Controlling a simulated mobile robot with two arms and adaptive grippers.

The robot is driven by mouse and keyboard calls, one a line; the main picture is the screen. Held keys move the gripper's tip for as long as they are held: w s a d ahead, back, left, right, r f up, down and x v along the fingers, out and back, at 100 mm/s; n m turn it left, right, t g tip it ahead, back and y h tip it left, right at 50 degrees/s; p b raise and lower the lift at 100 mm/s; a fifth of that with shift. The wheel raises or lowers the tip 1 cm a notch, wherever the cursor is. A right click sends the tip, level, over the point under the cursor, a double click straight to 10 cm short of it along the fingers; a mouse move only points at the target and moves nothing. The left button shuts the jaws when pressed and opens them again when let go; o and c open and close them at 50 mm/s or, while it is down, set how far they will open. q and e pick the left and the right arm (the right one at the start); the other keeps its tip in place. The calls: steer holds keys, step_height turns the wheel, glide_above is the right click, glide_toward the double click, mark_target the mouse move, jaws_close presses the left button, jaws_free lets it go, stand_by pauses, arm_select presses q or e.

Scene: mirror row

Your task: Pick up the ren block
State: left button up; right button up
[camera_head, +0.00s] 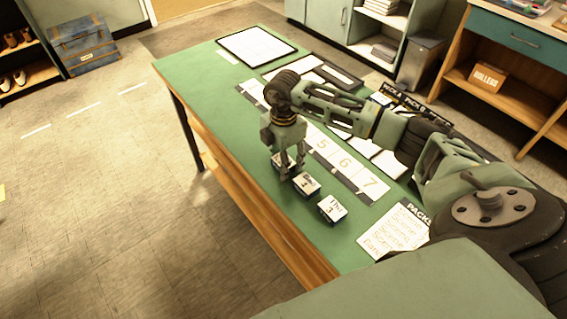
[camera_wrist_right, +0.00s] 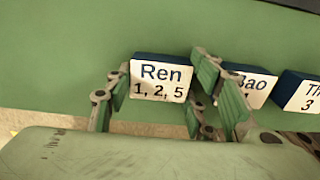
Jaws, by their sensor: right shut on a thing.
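The Ren block (camera_wrist_right: 161,78) is dark blue with a white face reading "Ren 1, 2, 5". My right gripper (camera_wrist_right: 163,88) has one finger on each side of it and is shut on it. In the head view the right gripper (camera_head: 287,172) points down at the near edge of the green table, with the Ren block (camera_head: 282,160) partly hidden by its fingers. I cannot tell whether the block is touching the table. My left gripper is not in view.
The Bao block (camera_head: 307,185) stands close beside the right finger, and a third block (camera_head: 332,208) is just past it. A numbered strip (camera_head: 345,163) lies behind them on the green table (camera_head: 215,95). A paper list (camera_head: 397,230) lies at the right.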

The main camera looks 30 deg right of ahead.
steer(key=shift+c, duration=1.2)
